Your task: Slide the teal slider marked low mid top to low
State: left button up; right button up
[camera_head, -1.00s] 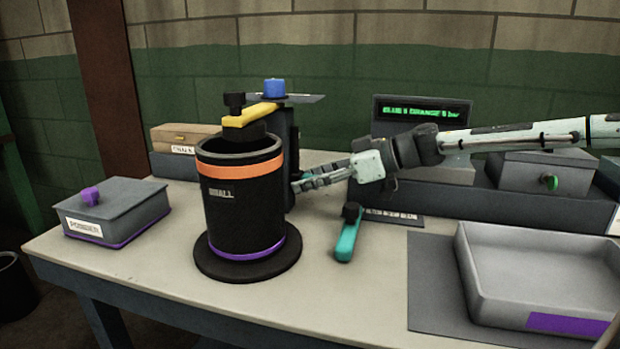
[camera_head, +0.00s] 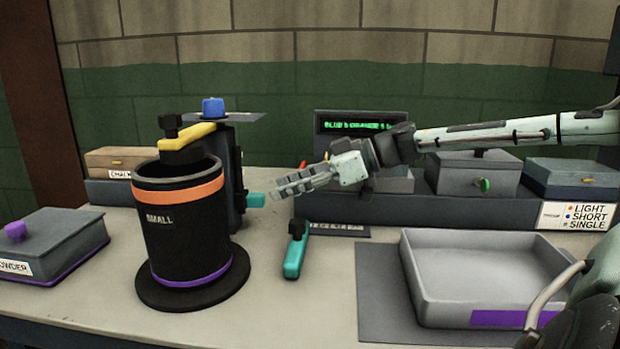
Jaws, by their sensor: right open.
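A teal tab (camera_head: 255,200) sticks out to the right from the black upright (camera_head: 236,165) behind the large black drum; it appears to be the slider. I cannot make out low, mid or top marks on it. A separate teal handle with a black knob (camera_head: 296,256) lies on the bench in front. My right gripper (camera_head: 280,188) comes in from the right, its fingers pointing left. It is open and empty, with its fingertips just right of and slightly above the teal tab, seemingly apart from it. My left gripper is not in view.
The black drum (camera_head: 185,235) with orange and purple bands stands close left of the upright. A yellow arm (camera_head: 188,137) and blue knob (camera_head: 213,108) sit above. A grey tray (camera_head: 430,285) is at right. A display (camera_head: 360,127) and boxes stand behind.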

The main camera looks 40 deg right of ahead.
jog(key=shift+v, duration=2.4)
jog(key=shift+a, duration=0.1)
